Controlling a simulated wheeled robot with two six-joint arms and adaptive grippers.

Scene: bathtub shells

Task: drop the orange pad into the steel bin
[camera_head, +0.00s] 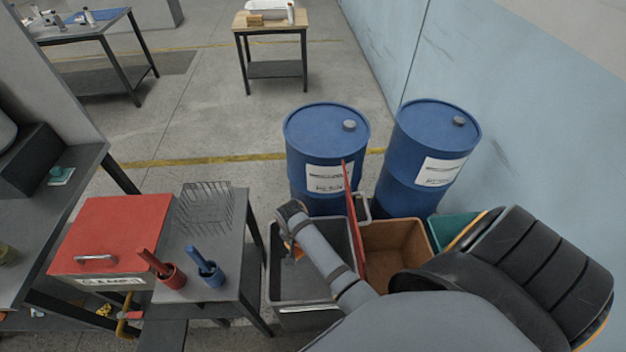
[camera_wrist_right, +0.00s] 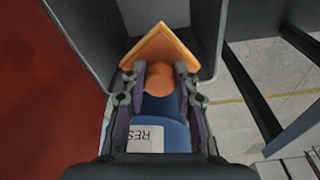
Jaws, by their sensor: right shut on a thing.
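The orange pad (camera_wrist_right: 160,48) has a flat angular plate and a round orange knob. My right gripper (camera_wrist_right: 160,82) is shut on the knob. In the head view, the right gripper (camera_head: 290,222) is over the back left part of the grey steel bin (camera_head: 305,318). Only a small orange part of the pad (camera_head: 289,244) shows there, the rest hidden by the gripper and arm. The bin's grey wall (camera_wrist_right: 100,35) is behind the pad in the wrist view. I cannot tell the pad's exact height against the rim. My left gripper is not in view.
A brown bin (camera_head: 395,240) and a teal bin (camera_head: 450,228) stand to the right. A thin red panel (camera_head: 354,230) rises beside the grey bin. Two blue drums (camera_head: 325,150) stand behind. A side table with a red box (camera_head: 115,235) is left.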

